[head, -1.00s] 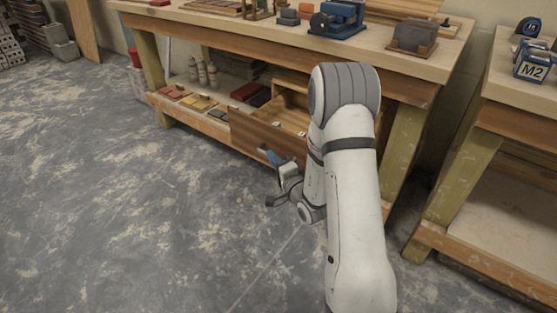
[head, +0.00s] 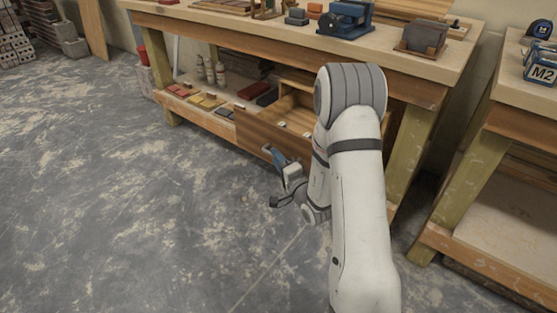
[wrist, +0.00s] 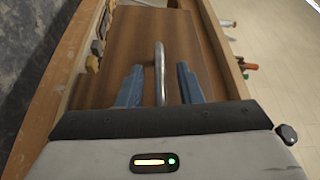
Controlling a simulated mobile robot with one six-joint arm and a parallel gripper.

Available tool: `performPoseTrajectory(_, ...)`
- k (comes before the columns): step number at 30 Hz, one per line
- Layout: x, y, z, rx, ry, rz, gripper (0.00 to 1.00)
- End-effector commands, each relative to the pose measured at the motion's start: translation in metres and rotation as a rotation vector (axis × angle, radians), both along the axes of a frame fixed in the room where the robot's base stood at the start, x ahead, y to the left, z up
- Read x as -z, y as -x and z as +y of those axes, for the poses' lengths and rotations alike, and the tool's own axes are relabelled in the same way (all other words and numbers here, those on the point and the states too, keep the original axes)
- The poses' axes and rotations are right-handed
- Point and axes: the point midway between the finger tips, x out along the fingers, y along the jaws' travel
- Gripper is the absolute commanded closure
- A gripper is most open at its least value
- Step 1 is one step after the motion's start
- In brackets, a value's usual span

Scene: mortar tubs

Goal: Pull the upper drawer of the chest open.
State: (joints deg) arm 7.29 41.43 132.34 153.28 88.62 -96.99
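My gripper (head: 276,158) is at this front. In the wrist view its two blue fingers (wrist: 160,80) stand apart, one on each side of the handle, with a gap on both sides. My arm hides the right part of the chest, and the handle is hard to make out in the head view.
A second bench (head: 500,120) is at the right. The floor (head: 130,200) in front is clear.

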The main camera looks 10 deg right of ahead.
Motion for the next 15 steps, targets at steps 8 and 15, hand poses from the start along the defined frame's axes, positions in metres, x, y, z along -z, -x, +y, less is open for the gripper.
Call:
performPoseTrajectory(8, 0.002, 0.039, -0.015, 0.004, 0.0, 0.005, 0.67)
performPoseTrajectory(15, 0.005, 0.067, -0.025, 0.002, 0.0, 0.003, 0.67)
